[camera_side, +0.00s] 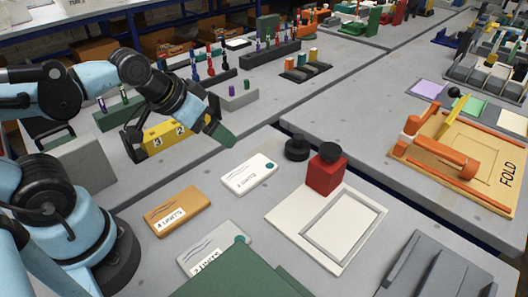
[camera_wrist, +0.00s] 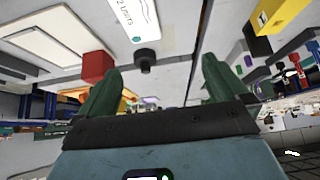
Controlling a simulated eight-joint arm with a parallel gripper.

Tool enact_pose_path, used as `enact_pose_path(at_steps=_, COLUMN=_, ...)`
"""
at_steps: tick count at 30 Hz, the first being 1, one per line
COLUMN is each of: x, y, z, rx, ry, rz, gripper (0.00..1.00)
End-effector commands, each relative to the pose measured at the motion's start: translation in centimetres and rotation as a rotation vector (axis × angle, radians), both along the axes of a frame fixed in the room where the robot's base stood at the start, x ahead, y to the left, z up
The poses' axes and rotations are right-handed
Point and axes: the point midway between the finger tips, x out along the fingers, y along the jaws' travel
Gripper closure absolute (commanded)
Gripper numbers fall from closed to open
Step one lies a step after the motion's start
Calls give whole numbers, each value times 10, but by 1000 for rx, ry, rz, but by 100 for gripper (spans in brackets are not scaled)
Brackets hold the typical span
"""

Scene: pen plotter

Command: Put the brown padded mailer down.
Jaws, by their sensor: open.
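The brown padded mailer (camera_side: 177,211), with a white label marked with units, lies flat on the grey table in the side view, in front of my arm. My gripper (camera_side: 220,130) is up and to the right of it, apart from it, above the far part of the bench. In the wrist view the two green fingers of my gripper (camera_wrist: 160,78) are spread apart with nothing held between them. In the side view one green finger shows clearly; the other is mostly hidden. I cannot make out the brown mailer in the wrist view.
A white mailer (camera_side: 250,174) and a grey mailer (camera_side: 213,249) lie near the brown one. A white plate (camera_side: 285,219) with a red block (camera_side: 326,172) and a black round knob (camera_side: 297,148) are to the right.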

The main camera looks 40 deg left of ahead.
Motion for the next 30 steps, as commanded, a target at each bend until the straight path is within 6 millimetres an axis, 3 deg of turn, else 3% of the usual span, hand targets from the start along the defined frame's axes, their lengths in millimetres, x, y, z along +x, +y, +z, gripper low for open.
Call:
enact_pose_path(at_steps=14, x=-4, y=0, z=-2, rx=-1, ry=24, rz=-1, gripper=0)
enact_pose_path(at_steps=17, x=-22, y=-2, z=-9, rx=-4, ry=129, rz=-1, gripper=0)
enact_pose_path(at_steps=24, x=-88, y=-6, z=-18, rx=-3, ry=477, rz=-2, gripper=0)
enact_pose_path(at_steps=30, x=-115, y=-7, z=-17, rx=0, ry=611, rz=0, gripper=0)
